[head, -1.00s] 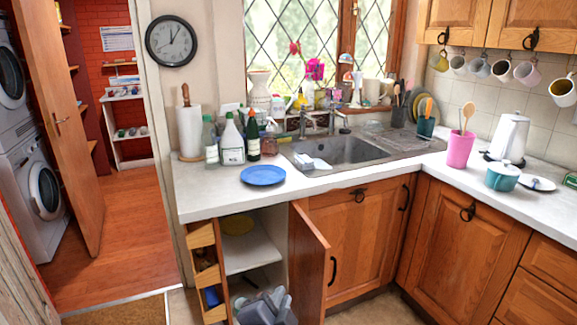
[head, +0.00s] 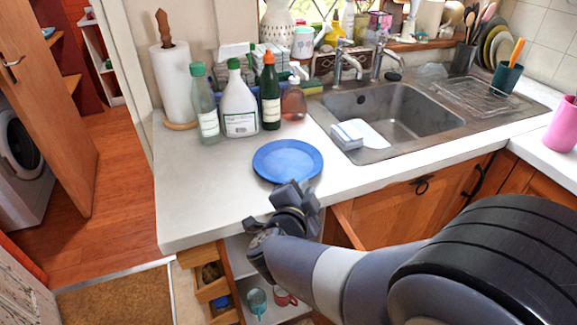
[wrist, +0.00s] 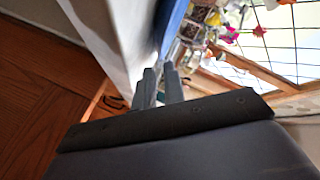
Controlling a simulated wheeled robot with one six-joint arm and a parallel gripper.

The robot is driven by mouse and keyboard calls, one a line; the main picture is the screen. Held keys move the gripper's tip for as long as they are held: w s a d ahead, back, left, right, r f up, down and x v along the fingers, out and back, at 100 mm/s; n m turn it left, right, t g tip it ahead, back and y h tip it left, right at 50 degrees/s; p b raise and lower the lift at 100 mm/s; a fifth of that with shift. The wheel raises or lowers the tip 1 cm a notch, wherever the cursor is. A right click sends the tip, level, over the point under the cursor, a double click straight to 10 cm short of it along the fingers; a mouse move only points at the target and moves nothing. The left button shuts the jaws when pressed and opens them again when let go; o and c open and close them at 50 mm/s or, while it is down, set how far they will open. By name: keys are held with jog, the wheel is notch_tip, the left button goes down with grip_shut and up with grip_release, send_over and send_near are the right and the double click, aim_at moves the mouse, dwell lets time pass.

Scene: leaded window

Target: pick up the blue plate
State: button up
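The blue plate (head: 287,158) lies flat on the white worktop, near its front edge and left of the sink. My gripper (head: 296,190) is at the plate's near rim, covering a little of it in the head view. In the wrist view the plate (wrist: 172,25) shows nearly edge-on, just beyond the fingertips (wrist: 160,72). The two fingers stand apart with a narrow gap, so my gripper is open. I see nothing held between them. Whether a fingertip touches the rim cannot be told.
Several bottles, including a white spray bottle (head: 240,108) and a dark green bottle (head: 270,95), stand behind the plate. A paper towel roll (head: 174,85) is at the left. A sponge (head: 347,135) lies at the sink (head: 400,112). The worktop left of the plate is clear.

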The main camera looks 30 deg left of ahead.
aim_at(313, 174)
jog(key=x, duration=0.5)
jog(key=shift+w+d+r, duration=0.1)
jog(key=shift+w+d, duration=0.05)
jog(key=shift+w, duration=0.1)
jog(key=shift+c, duration=0.4)
grip_shut()
